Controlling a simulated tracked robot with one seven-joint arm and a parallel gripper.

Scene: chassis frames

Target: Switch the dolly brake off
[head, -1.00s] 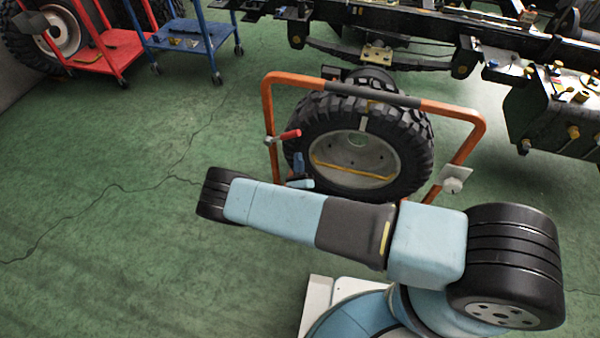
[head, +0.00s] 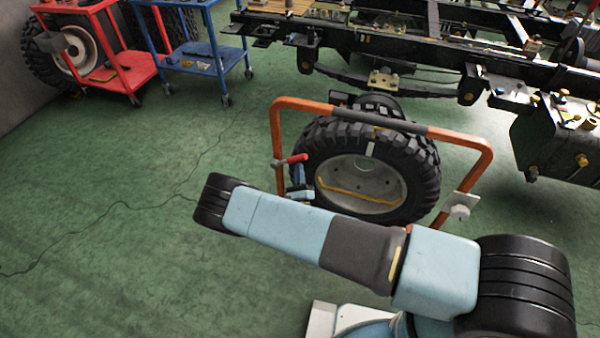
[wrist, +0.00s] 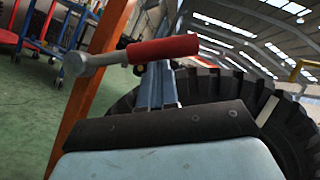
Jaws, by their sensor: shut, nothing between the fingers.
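The wheel dolly is an orange tube frame (head: 276,125) around a big black tyre (head: 415,165). Its brake lever has a red handle (head: 296,158) on the frame's left post. In the wrist view the red handle (wrist: 165,48) points right from a grey pivot (wrist: 88,64) and tilts slightly up. My gripper (head: 298,170) is shut and empty, pointing up just below the handle. In the wrist view my gripper (wrist: 155,72) reaches up to the handle's underside, and the handle overlaps its tips. I cannot tell whether they touch.
A red cart (head: 125,70) and a blue cart (head: 200,55) stand at the back left. A black truck chassis (head: 400,45) spans the back, with a dark tank (head: 555,145) at the right. The green floor on the left is clear apart from a thin dark line.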

